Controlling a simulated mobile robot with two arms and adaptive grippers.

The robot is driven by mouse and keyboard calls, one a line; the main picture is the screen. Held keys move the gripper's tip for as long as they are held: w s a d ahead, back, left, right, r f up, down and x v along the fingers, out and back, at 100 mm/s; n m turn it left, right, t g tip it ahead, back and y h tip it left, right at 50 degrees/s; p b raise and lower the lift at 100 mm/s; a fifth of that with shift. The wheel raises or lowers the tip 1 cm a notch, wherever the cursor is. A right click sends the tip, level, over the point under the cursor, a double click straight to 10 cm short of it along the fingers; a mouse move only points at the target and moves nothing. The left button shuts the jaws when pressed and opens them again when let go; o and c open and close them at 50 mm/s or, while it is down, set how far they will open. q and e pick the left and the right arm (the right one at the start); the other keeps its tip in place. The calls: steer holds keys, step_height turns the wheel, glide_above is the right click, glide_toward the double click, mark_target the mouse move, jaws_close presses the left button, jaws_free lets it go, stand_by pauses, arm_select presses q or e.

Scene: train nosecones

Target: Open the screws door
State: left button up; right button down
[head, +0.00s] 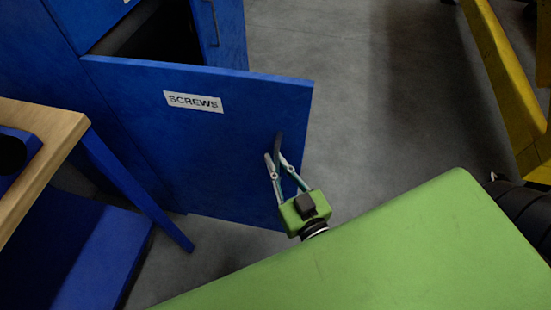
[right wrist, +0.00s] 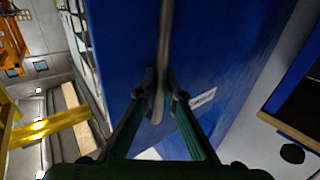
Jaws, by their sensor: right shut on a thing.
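The screws door (head: 215,140) is a blue panel with a white "SCREWS" label (head: 193,101). It stands swung out from the blue cabinet (head: 225,30), and a dark opening shows behind its top edge. My right gripper (head: 276,158) is at the door's right side, shut on the dark door handle (head: 278,146). In the right wrist view the handle (right wrist: 165,50) runs between the two fingers (right wrist: 159,90), with the blue door (right wrist: 120,60) behind it. My left gripper is not in view.
A workbench with a wooden top (head: 40,150) and blue legs stands at the left, close to the door. A yellow frame (head: 505,75) stands at the far right. Grey floor (head: 370,110) is clear to the right of the door.

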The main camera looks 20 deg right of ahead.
steer(key=shift+d, duration=0.1)
steer(key=c, duration=2.2)
jaws_free()
steer(key=shift+o, duration=0.2)
steer(key=s, duration=1.2)
steer(key=shift+d, duration=0.15)
